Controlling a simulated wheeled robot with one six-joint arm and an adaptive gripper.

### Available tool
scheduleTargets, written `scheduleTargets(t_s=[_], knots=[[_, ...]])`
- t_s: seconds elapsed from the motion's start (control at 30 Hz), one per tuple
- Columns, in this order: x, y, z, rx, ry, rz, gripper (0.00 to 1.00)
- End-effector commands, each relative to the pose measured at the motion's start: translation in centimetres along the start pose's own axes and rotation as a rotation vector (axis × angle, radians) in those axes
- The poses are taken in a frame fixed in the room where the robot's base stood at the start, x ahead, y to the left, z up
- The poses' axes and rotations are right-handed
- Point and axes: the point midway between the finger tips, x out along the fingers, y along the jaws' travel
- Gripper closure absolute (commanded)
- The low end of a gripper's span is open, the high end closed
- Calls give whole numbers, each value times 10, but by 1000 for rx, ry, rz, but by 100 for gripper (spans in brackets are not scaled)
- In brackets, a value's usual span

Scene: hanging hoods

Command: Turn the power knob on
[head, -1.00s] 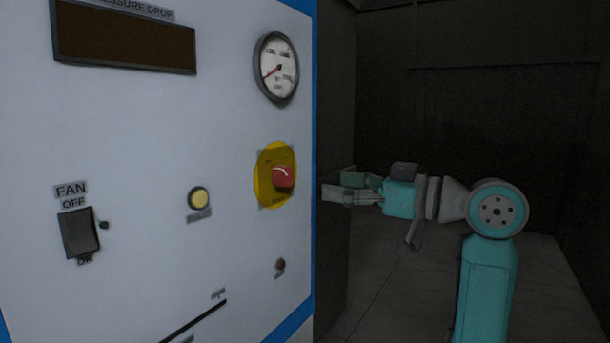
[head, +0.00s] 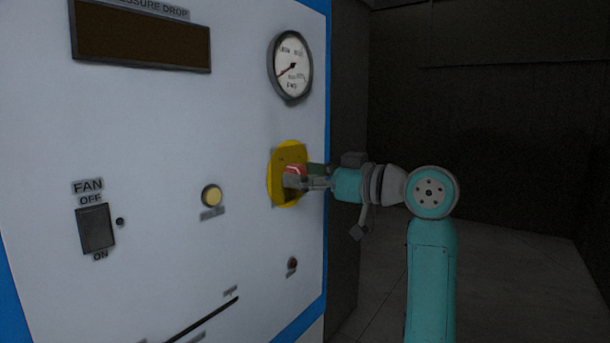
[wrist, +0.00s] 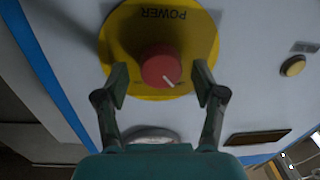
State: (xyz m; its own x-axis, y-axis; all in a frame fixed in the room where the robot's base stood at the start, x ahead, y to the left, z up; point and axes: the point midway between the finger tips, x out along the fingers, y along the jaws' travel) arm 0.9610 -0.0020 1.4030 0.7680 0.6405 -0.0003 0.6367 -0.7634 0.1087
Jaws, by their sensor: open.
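The red power knob (wrist: 161,67) sits on a round yellow plate marked POWER (wrist: 200,38) on the panel. A white line on the knob points to the lower right in the wrist view. In the head view the knob (head: 293,171) and yellow plate (head: 289,150) are partly covered by my gripper (head: 300,178). My gripper (wrist: 158,88) is open in the wrist view, with one finger on each side of the knob. Gaps show between the fingers and the knob, so I see no grip on it. Whether the fingertips reach the knob's depth is hard to tell.
The white panel (head: 150,140) also carries a gauge (head: 291,66), a FAN switch (head: 96,228), a yellow button (head: 212,195), a small red button (head: 292,265) and a dark display (head: 140,38). Dark open floor (head: 500,270) lies to the right.

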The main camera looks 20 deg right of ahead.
Motion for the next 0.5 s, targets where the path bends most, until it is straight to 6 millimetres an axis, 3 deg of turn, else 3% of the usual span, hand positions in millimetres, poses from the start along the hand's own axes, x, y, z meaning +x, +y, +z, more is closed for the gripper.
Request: scheduleTargets(t_s=[0.27,0.5], knots=[[1,0,0,0,0,0,33],[1,0,0,0,0,0,91]])
